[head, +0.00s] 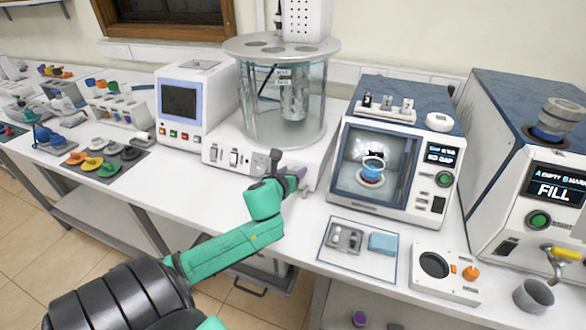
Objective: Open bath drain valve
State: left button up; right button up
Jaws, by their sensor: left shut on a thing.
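The bath is a clear glass cylinder (284,105) with a round lid, on a white base (228,152) with switches and a dial. My left gripper (280,170) is at the right front of this base, with its green arm coming up from the lower left. It is shut at the bath drain valve (299,176), of which a small purple and grey part shows just right of the gripper. The gripper hides most of the valve, so I cannot tell how far its handle is turned. My right gripper is out of view.
A white box with a screen (180,103) stands left of the bath. A tester with a window (376,165) and a FILL machine (545,190) stand to the right. A mat (332,265) with small items lies in front. A grey cup (533,296) stands at the right edge.

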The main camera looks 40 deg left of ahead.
pick_arm(q)
jog(key=n+p, duration=0.1)
jog(key=n, duration=0.1)
jog(key=n+p, duration=0.1)
jog(key=shift+r+n, duration=0.2)
jog(key=shift+n, duration=0.2)
jog(key=n+p, duration=0.1)
jog(key=n, duration=0.1)
jog(key=n+p, duration=0.2)
jog(key=shift+s+a+f+n+g+y, duration=0.1)
jog(key=shift+s+a+n+g+y, duration=0.05)
jog(key=shift+n+g+y, duration=0.2)
jog(key=n+p, duration=0.1)
jog(key=n, duration=0.2)
jog(key=shift+f+n+p, duration=0.1)
jog(key=shift+n+p, duration=0.2)
jog(key=shift+n, duration=0.05)
jog(key=shift+s+f+n+g+p, duration=0.1)
jog(key=shift+n+p, duration=0.15)
jog(key=shift+n, duration=0.4)
jog(key=shift+w+f+n+g+p, duration=0.15)
jog(key=shift+n+p, duration=0.1)
jog(key=shift+n, duration=0.45)
jog(key=shift+s+n+g+p, duration=0.15)
jog(key=shift+n+p, duration=0.1)
jog(key=shift+n, duration=0.4)
jog(key=o, duration=1.4)
jog(key=shift+c, duration=0.2)
jog(key=shift+s, duration=0.15)
